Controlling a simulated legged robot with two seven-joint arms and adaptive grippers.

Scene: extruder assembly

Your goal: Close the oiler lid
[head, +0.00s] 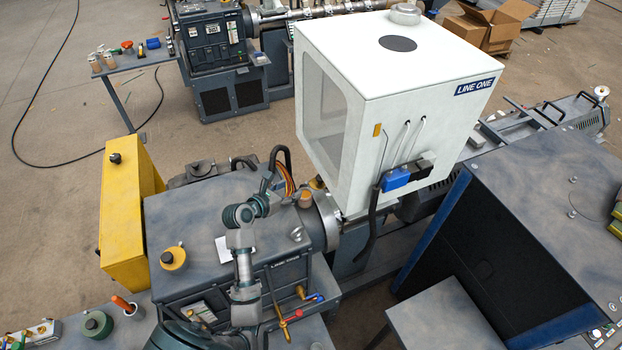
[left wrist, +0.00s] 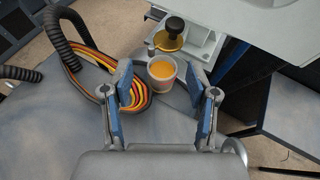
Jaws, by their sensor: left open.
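The oiler (left wrist: 162,70) is a small pale cup filled with orange liquid, seen in the left wrist view. Its brass lid (left wrist: 172,42) with a black knob stands open behind the cup, toward the white housing. In the head view the oiler (head: 305,199) is small, beside the white housing's base. My left gripper (left wrist: 160,95) is open, its blue-padded fingers apart on the left and right of the cup in the picture, with nothing between them held. Whether a finger touches the cup cannot be told. In the head view my left arm reaches up over the grey machine. My right gripper is not in view.
Red, yellow and black wires (left wrist: 135,97) and a black corrugated hose (left wrist: 72,35) lie close left of the gripper. The big white LINE ONE housing (head: 400,55) rises behind the oiler. A yellow box (head: 130,205) stands left of the grey machine (head: 205,205).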

